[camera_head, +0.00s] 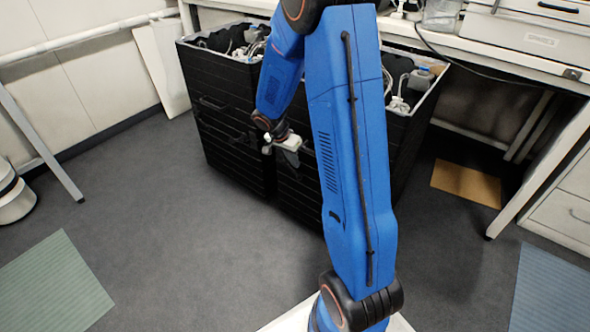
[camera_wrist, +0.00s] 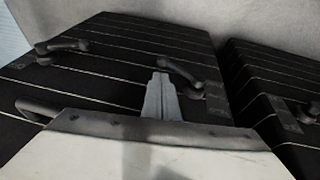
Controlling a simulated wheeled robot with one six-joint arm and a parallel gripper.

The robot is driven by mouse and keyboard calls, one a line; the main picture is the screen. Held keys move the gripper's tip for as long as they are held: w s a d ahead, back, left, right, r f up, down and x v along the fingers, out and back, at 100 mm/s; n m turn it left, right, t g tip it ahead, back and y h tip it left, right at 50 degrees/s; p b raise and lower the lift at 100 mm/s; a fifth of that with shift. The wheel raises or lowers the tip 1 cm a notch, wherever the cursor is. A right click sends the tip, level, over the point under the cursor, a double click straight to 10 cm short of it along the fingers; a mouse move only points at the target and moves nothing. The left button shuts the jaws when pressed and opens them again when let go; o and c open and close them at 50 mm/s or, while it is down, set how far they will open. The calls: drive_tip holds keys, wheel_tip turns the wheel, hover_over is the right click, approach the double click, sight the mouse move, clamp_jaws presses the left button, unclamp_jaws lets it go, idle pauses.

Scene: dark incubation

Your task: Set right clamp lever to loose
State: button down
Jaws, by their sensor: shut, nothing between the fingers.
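In the wrist view, dark clamp levers are fixed to a black slatted box face (camera_wrist: 120,65). One lever (camera_wrist: 178,72) lies just beyond and to the right of my fingertips, set slantwise with a hinge plate at its right end. Another lever (camera_wrist: 62,46) lies at the upper left. I cannot tell for sure which is the task's right clamp lever. My gripper (camera_wrist: 162,76) is shut and empty, its tips close to the nearer lever; contact cannot be told. In the head view my gripper (camera_head: 291,150) is in front of the black boxes (camera_head: 225,130).
A further handle (camera_wrist: 35,107) sits at the lower left and another lever (camera_wrist: 309,112) on the neighbouring box at right. In the head view, a white bench (camera_head: 460,45) stands behind the boxes. Tubing and bottles fill the box tops.

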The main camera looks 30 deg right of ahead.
drive_tip(key=s+v, duration=0.1)
drive_tip(key=v, duration=0.6)
drive_tip(key=shift+s+r, duration=0.25)
drive_tip(key=shift+r, duration=0.25)
